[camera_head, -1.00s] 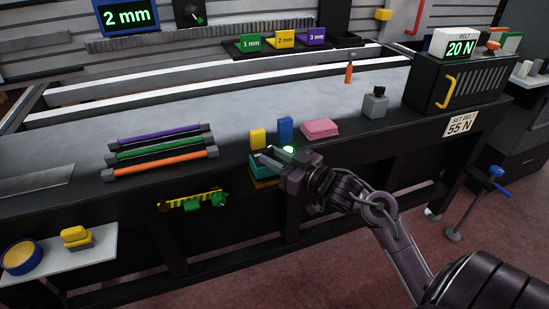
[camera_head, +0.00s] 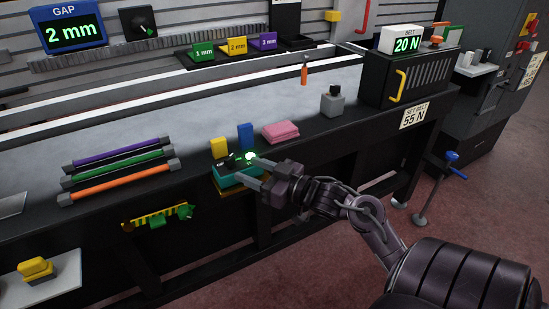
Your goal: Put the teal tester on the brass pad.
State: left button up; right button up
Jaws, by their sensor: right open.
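The teal tester (camera_head: 233,180), with a dark top part and a lit green spot, is at the front edge of the bench. It appears to rest on the brass pad (camera_head: 229,190), of which only a thin strip shows beneath it. My right gripper (camera_head: 248,169) is open, with its fingers pointing left at the right end of the tester. Whether a finger still touches the tester is hard to tell. My left gripper is not in view.
Behind the tester stand a yellow block (camera_head: 219,147), a blue block (camera_head: 245,135) and a pink stack (camera_head: 281,132). Purple, green and orange rods (camera_head: 120,187) lie to the left. A grey block with a dark knob (camera_head: 332,102) stands to the right.

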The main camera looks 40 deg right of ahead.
jog(key=v, duration=0.6)
notch_tip(320, 180, down, 28)
jog(key=a+m+g+h, duration=0.3)
jog(key=m+g+h, duration=0.1)
jog(key=g+h, duration=0.15)
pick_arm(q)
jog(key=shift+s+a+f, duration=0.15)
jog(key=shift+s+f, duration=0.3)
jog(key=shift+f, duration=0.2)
pick_arm(e)
jog(key=s+a+f+n+g, duration=0.1)
jog(key=s+a+f+g, duration=0.4)
jog(key=f, duration=0.5)
jog(key=s+a+f+n+g, duration=0.2)
jog(key=s+a+f+g, duration=0.3)
jog(key=s+a+f, duration=0.4)
jog(key=s+f, duration=0.1)
jog(key=s, duration=0.1)
jog(key=shift+s+f+y, duration=0.3)
jog(key=shift+y, duration=0.05)
jog(key=shift+a, duration=0.1)
